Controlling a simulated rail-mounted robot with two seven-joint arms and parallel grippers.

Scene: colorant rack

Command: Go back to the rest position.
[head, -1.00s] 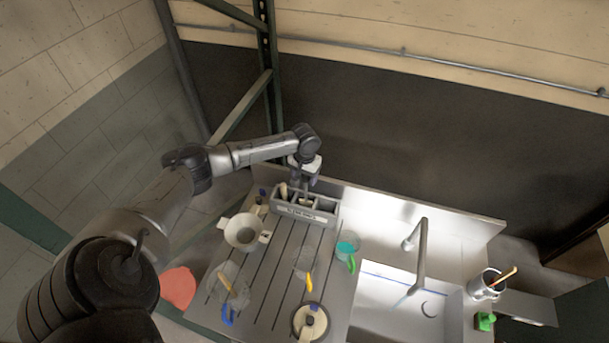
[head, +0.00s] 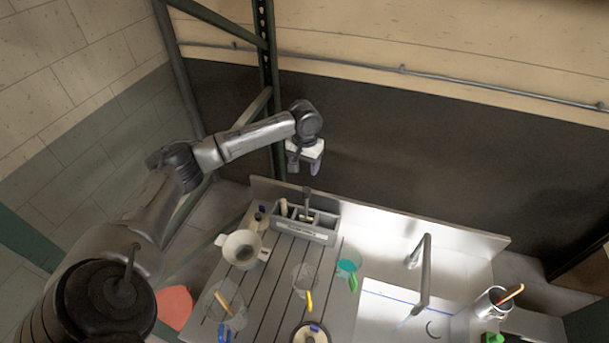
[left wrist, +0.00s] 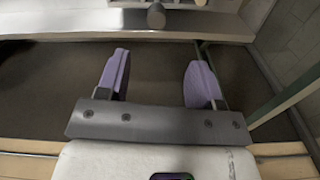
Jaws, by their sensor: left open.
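My left gripper (head: 305,168) is raised above the back of the counter, over the grey rack, and touches nothing. In the left wrist view its two purple fingers (left wrist: 158,80) stand wide apart with nothing between them. The grey rack (head: 305,232) stands at the back of the ribbed drainboard, with several items upright in its compartments. One dark-topped item (head: 307,196) sticks up from it, below the gripper. My right gripper is not in view.
A tap (head: 425,270) and sink are to the right, beside a metal cup (head: 492,303) with sticks. The air around the gripper is clear.

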